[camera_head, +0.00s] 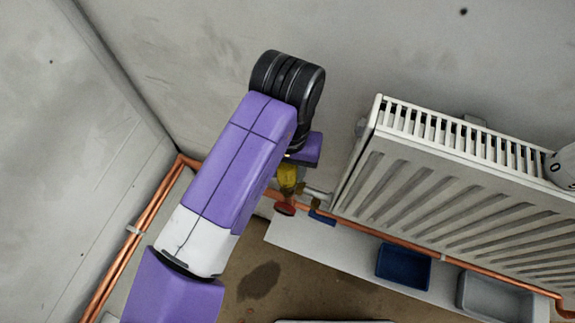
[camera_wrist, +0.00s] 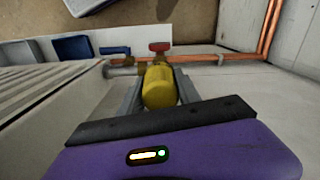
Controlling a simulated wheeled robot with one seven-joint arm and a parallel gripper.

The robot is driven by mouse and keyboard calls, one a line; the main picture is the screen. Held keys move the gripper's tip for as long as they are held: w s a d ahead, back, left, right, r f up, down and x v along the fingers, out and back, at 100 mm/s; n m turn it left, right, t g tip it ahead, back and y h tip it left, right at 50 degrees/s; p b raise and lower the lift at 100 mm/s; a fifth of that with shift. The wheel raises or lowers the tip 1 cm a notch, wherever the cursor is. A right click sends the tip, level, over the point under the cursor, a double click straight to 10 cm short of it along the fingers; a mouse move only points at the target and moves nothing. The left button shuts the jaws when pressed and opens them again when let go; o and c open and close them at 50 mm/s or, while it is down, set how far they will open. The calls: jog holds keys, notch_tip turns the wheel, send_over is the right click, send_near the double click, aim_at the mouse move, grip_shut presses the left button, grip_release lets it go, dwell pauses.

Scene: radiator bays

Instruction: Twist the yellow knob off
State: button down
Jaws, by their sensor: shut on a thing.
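The yellow knob (camera_wrist: 160,88) sits on the valve beside the radiator's end. In the wrist view my gripper (camera_wrist: 160,84) has one grey finger on each side of it and is shut on it. In the head view the yellow knob (camera_head: 288,176) shows just below my purple gripper (camera_head: 289,170), partly covered by it. A brass valve body with a red handle (camera_wrist: 160,47) lies just beyond the knob. The red handle also shows in the head view (camera_head: 285,208).
A white radiator (camera_head: 450,190) stands close on the right. Copper pipes (camera_head: 150,217) run along the wall base. A blue handle (camera_head: 322,217) sits near the valve. A blue bin (camera_head: 404,267) and a grey bin (camera_head: 495,298) lie below the radiator.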

jog(key=n+p, duration=0.3)
jog(key=shift+d+r+n, duration=0.1)
jog(key=shift+n, duration=0.2)
jog(key=shift+n+p, duration=0.3)
jog(key=shift+n, duration=0.2)
jog(key=shift+r+p, duration=0.55)
jog(key=shift+p, duration=0.2)
jog(key=shift+r+p, duration=2.3)
jog(key=shift+r, duration=0.15)
